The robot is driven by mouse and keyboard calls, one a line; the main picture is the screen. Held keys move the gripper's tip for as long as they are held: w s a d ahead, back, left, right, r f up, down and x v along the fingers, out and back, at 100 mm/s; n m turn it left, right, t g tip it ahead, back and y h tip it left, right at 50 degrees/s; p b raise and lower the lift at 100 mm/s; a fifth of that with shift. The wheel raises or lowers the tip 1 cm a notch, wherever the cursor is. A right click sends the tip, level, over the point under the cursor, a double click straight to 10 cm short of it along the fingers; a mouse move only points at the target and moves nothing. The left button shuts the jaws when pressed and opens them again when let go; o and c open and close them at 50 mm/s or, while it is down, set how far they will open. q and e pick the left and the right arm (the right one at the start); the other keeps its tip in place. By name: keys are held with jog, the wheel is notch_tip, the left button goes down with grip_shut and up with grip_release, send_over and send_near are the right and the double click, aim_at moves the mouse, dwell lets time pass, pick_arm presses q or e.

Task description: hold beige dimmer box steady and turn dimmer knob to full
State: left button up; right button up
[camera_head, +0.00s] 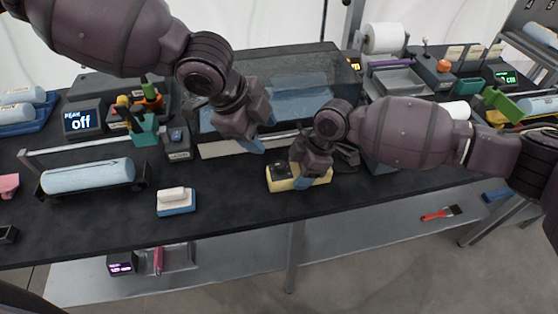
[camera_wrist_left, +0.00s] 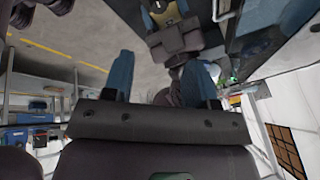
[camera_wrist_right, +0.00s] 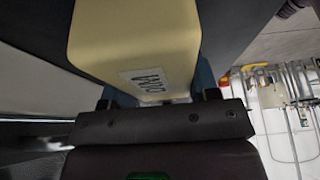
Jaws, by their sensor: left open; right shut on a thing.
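The beige dimmer box (camera_head: 322,179) sits near the front of the dark worktop, with a dark knob (camera_head: 281,171) on its left part. My right gripper (camera_head: 303,182) is shut on the box from above. In the right wrist view the box (camera_wrist_right: 130,45) fills the space between the fingers, with a small printed label on its face. My left gripper (camera_head: 252,145) is open and empty, above and behind the box to the left. In the left wrist view its blue fingers (camera_wrist_left: 160,80) are apart, and part of the box (camera_wrist_left: 170,12) shows at the top. The knob's setting is too small to tell.
A large dark machine (camera_head: 290,65) with a clear cover stands behind my grippers. A white and blue block (camera_head: 176,201) lies to the left on the worktop. A fabric roll in a tray (camera_head: 140,188) is further left. The worktop's front edge is close to the box.

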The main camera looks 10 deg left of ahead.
aim_at(280, 164)
pick_arm(q)
jog(key=d+f+n, duration=0.1)
jog(key=f+n, duration=0.2)
jog(key=w+d+f+n, duration=0.1)
jog(key=f+n, duration=0.2)
jog(key=f, duration=0.1)
jog(key=w+d+f+n, duration=0.1)
jog(key=f+n, duration=0.2)
jog(key=f, duration=0.1)
jog(key=shift+w+d+f+y, duration=0.1)
jog(key=shift+d+y, duration=0.1)
jog(key=shift+y, duration=0.2)
dwell(0.3)
jog(key=shift+c, duration=0.3)
jog(key=c, duration=0.8)
jog(key=shift+c, duration=0.2)
jog(key=shift+m, duration=0.3)
jog(key=shift+m+g, duration=0.5)
jog(key=shift+m, duration=0.6)
jog(key=shift+h, duration=0.3)
